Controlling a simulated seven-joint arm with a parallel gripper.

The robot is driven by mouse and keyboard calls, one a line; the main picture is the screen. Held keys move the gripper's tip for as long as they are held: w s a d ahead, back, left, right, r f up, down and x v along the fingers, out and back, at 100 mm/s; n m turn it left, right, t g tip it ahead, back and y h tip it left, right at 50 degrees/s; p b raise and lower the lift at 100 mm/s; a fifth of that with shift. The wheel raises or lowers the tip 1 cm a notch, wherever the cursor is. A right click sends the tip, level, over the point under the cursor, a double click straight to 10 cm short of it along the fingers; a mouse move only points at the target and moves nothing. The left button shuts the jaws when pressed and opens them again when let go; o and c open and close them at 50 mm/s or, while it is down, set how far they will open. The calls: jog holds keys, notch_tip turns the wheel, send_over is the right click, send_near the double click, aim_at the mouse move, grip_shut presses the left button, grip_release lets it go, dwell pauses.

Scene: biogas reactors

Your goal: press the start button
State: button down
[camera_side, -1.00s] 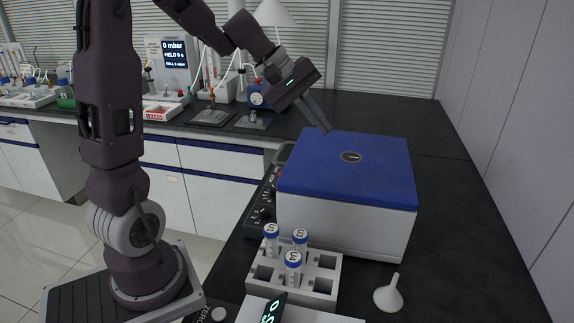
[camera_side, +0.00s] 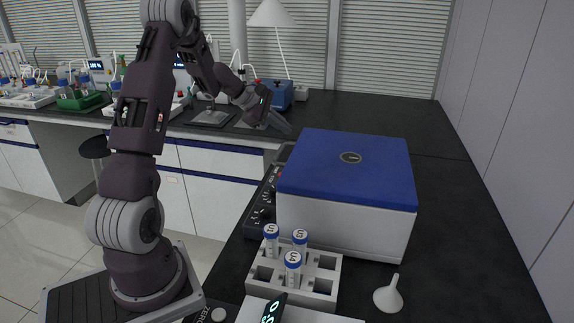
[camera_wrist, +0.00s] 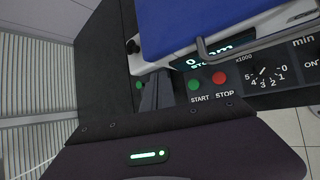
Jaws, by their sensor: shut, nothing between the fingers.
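The green start button (camera_wrist: 194,85) is on the front control panel of the blue-lidded centrifuge (camera_side: 347,170), with START printed under it in the wrist view. The red stop button (camera_wrist: 219,78) is beside it on the right. My gripper (camera_wrist: 152,78) is shut and empty, its fingers just left of the start button in the wrist view and not seen touching it. In the side view my gripper (camera_side: 287,128) is beyond the far left corner of the centrifuge, pointing down to the right. The start button cannot be made out in the side view.
A white rack (camera_side: 322,283) with three blue-capped tubes and a funnel (camera_side: 388,296) stand in front. The bench right of the centrifuge is clear.

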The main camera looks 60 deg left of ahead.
jog(key=shift+f, duration=4.4)
jog(key=shift+f, duration=0.4)
jog(key=shift+f, duration=0.9)
jog(key=shift+r, duration=1.35)
jog(key=shift+r, duration=0.1)
jog(key=shift+r, duration=2.4)
